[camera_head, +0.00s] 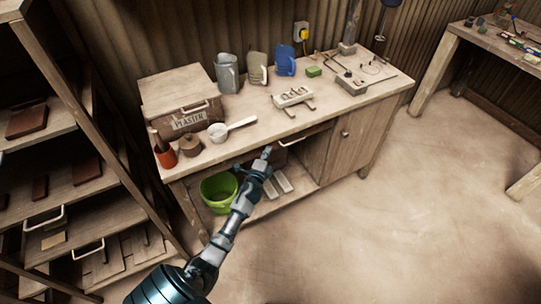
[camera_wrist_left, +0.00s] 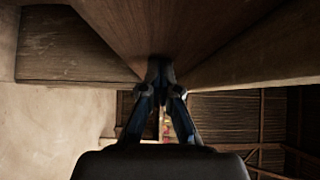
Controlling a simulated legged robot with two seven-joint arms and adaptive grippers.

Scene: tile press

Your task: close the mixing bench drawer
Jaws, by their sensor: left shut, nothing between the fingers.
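The mixing bench (camera_head: 345,105) stands against the wall in the head view. Its drawer front (camera_head: 306,133) shows under the bench top, left of the cupboard door, with a dark edge line along it. How far the drawer stands out is hard to tell. My left gripper (camera_head: 267,152) is shut and empty at the bench front, by the left end of the drawer front. In the left wrist view the gripper's fingertips (camera_wrist_left: 160,68) meet close against brown wooden panels (camera_wrist_left: 165,30); contact cannot be told. My right gripper is in neither view.
A green bucket (camera_head: 219,188) and pale trays (camera_head: 275,186) sit on the bench's lower shelf. A shelf rack (camera_head: 92,170) is at left. The floor at right is clear.

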